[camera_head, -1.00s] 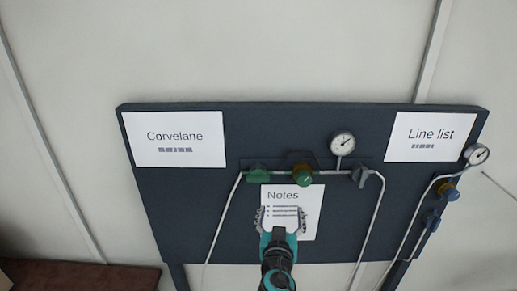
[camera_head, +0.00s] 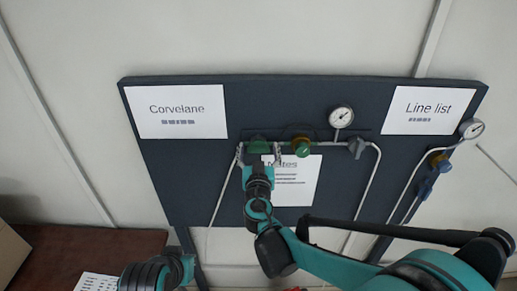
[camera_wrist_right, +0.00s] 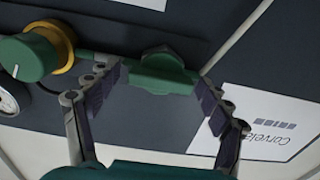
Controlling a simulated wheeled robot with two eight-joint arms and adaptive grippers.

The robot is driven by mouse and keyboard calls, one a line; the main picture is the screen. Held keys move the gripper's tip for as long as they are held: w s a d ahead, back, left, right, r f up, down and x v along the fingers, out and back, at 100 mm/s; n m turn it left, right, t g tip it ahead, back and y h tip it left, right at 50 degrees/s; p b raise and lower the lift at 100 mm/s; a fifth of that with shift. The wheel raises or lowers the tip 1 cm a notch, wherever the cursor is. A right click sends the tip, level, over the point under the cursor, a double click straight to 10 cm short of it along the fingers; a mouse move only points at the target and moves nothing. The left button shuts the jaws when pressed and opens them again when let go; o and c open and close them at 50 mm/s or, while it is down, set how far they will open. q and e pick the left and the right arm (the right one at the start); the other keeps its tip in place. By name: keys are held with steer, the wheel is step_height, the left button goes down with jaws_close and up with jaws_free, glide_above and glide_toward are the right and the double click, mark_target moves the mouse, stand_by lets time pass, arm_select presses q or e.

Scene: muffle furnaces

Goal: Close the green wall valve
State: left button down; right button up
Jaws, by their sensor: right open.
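The green wall valve (camera_head: 258,147) is a green handle on the pipe of the dark board, left of the round green knob. In the right wrist view the green valve (camera_wrist_right: 160,72) shows as a lobed handle on a green body. My right gripper (camera_head: 259,156) is open in front of the board at the valve. In the wrist view its two fingers (camera_wrist_right: 157,85) stand apart, one on each side of the valve. I cannot tell whether they touch it. My left gripper is not in view.
A round green knob with a yellow collar (camera_head: 302,148) sits close to the right of the valve. A gauge (camera_head: 341,117) and a grey handle (camera_head: 357,147) are further right. A blue valve (camera_head: 425,189) is at the far right. The Notes sheet (camera_head: 297,186) hangs below.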

steer(key=shift+c, duration=0.3)
steer(key=c, duration=1.1)
steer(key=shift+n, duration=0.3)
steer(key=n+b, duration=0.2)
steer(key=n, duration=0.1)
steer(key=shift+f, duration=0.1)
steer(key=n+b, duration=0.1)
steer(key=n, duration=0.4)
steer(key=shift+a, duration=0.1)
steer(key=n+b, duration=0.1)
steer(key=n, duration=0.3)
steer(key=shift+f+b, duration=0.1)
steer(key=shift+b, duration=0.25)
steer(key=n+b, duration=0.1)
steer(key=n, duration=0.4)
steer(key=shift+a, duration=0.1)
steer(key=shift+n, duration=0.3)
